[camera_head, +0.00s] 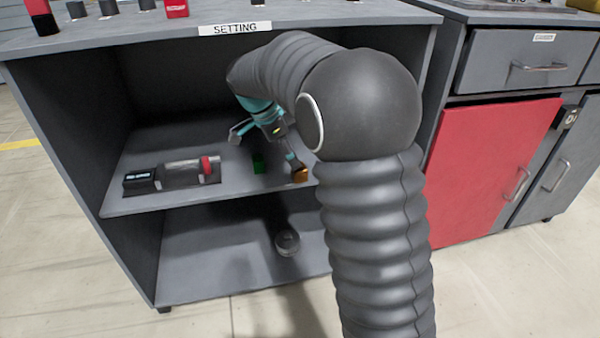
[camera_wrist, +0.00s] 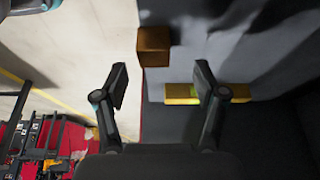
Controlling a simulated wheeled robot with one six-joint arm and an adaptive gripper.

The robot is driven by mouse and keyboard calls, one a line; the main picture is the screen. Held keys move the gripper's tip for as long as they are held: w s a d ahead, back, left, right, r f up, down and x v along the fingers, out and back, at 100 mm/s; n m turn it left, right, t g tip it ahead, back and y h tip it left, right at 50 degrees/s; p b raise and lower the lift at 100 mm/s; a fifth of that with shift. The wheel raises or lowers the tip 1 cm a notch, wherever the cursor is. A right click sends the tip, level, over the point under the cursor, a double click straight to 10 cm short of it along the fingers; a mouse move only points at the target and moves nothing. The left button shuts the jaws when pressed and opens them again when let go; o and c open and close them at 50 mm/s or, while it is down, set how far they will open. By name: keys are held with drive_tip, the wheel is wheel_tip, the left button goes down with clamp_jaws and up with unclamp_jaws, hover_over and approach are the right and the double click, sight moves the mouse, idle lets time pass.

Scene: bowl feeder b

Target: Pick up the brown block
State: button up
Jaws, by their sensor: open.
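The brown block (camera_head: 300,174) is a small cube near the front edge of the middle shelf in the head view. In the wrist view the brown block (camera_wrist: 154,45) lies beyond the fingertips, between the lines of the two fingers, and its whole face shows. My gripper (camera_head: 265,148) is inside the shelf opening, tilted, with one fingertip just above and beside the brown block in the head view. In the wrist view my gripper (camera_wrist: 161,68) is open, with nothing between its fingers. Whether a finger touches the block cannot be told.
A green block (camera_head: 258,163) stands on the shelf left of the brown one. A yellow-brown bar (camera_wrist: 180,94) lies partly behind the right finger. A dark device with a clear cylinder (camera_head: 182,168) is at left. A round transparent object (camera_head: 287,243) sits on the lower shelf. The cabinet top (camera_head: 330,18) overhangs.

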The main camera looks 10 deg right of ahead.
sight(299, 172)
drive_tip(key=shift+s+b+x, duration=0.2)
drive_tip(key=shift+x, duration=1.1)
drive_tip(key=shift+s+b+x, duration=0.2)
drive_tip(key=shift+x, duration=1.15)
drive_tip(key=shift+d, duration=0.1)
drive_tip(key=c, duration=1.3)
